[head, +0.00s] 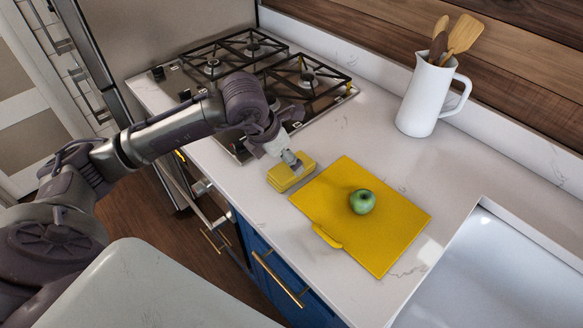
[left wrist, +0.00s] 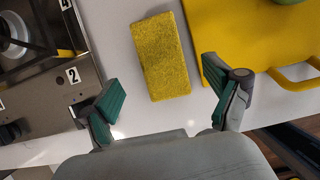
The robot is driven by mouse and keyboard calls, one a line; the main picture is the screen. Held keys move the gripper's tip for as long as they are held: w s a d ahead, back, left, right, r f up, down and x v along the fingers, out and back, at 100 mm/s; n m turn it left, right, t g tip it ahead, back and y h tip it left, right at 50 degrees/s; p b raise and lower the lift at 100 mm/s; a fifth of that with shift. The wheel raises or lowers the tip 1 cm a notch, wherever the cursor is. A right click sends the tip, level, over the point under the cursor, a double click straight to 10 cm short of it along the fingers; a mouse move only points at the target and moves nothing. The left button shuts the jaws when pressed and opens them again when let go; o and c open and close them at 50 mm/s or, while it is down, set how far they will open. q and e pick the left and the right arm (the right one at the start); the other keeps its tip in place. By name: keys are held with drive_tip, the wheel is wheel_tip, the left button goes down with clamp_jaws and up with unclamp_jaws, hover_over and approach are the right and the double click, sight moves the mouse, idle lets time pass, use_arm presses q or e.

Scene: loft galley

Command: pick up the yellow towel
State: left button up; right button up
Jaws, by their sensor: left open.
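The yellow towel (head: 289,175) is a folded block lying on the white counter, between the stove and a yellow cutting board. In the left wrist view the towel (left wrist: 160,56) lies ahead of and between my two fingers, with neither finger touching it. My left gripper (head: 293,163) reaches in from the left and, in the head view, overlaps the towel's upper part. In the left wrist view the left gripper (left wrist: 170,97) is open, its green pads wide apart and nothing between them. My right gripper is not in view.
A yellow cutting board (head: 325,190) with a green apple (head: 362,202) on it lies right of the towel. A gas stove (head: 300,85) is behind. A white pitcher (head: 425,98) with wooden utensils stands at the back, and a sink (head: 500,275) is at the lower right.

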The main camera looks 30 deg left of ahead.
use_arm(q)
drive_tip(key=shift+p+x, duration=0.6)
drive_tip(key=shift+x, duration=0.15)
drive_tip(key=x, duration=0.2)
drive_tip(key=shift+w+d+f+p, duration=0.15)
drive_tip(key=shift+f+p, duration=0.2)
drive_tip(key=shift+p, duration=0.05)
drive_tip(key=shift+w+f, duration=0.2)
drive_tip(key=shift+f, duration=0.25)
drive_tip(key=c, duration=1.3)
drive_tip(key=shift+o, duration=0.2)
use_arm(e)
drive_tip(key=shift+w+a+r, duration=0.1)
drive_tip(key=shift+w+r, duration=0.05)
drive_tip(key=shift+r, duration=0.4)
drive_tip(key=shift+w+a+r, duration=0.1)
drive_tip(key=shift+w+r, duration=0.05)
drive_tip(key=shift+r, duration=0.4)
use_arm(q)
drive_tip(key=shift+r, duration=0.1)
